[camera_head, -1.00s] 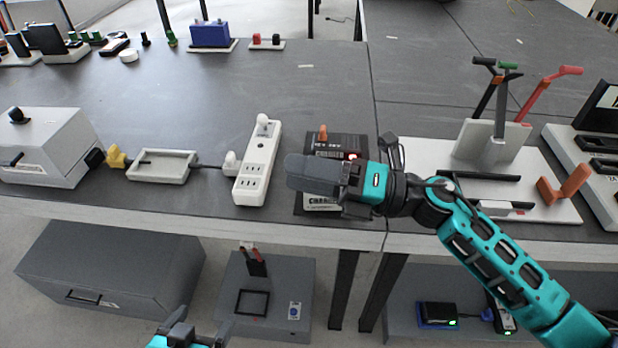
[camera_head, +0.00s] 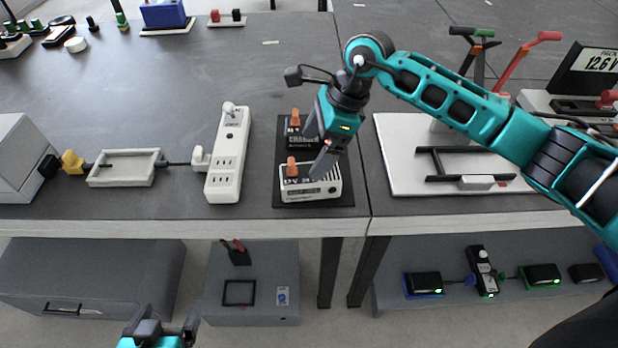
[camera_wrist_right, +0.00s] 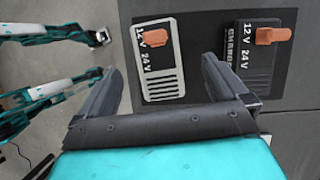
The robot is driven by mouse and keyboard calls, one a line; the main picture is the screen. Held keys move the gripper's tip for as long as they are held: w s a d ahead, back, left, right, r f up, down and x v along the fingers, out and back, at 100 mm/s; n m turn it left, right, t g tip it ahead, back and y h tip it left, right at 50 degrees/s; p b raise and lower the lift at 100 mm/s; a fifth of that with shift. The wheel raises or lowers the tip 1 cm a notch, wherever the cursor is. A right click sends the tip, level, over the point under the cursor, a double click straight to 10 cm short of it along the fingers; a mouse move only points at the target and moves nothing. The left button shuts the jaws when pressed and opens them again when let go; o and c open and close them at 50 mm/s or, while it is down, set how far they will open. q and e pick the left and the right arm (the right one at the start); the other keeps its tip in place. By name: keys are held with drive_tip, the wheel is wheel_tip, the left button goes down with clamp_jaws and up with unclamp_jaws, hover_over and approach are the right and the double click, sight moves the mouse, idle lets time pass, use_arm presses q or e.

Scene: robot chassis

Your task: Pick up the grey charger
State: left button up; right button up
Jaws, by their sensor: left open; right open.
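Two chargers lie on a dark mat (camera_head: 340,196) on the bench. The nearer is a pale grey-white charger (camera_head: 320,190) with an orange switch and a slotted face; it also shows in the right wrist view (camera_wrist_right: 163,85). The farther is a dark grey charger (camera_head: 297,140), also with an orange switch; it also shows in the right wrist view (camera_wrist_right: 255,75). My right gripper (camera_head: 322,160) is open and points down over the mat, partly covering both chargers. In the right wrist view the pale charger appears between its fingers (camera_wrist_right: 160,68). My left gripper (camera_head: 163,325) is open and empty, low at the bottom.
A white power strip (camera_head: 228,155) stands left of the mat, with a shallow tray (camera_head: 125,181) farther left. A white board (camera_head: 405,165) with levers lies to the right. Bare bench top stretches behind the chargers.

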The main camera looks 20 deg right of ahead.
sight(302, 174)
drive_tip(key=x, duration=0.6)
drive_tip(key=shift+s+a+f, duration=0.2)
drive_tip(key=shift+f, duration=0.15)
drive_tip(key=c, duration=1.4)
drive_tip(key=shift+r, duration=0.1)
drive_tip(key=shift+c, duration=0.2)
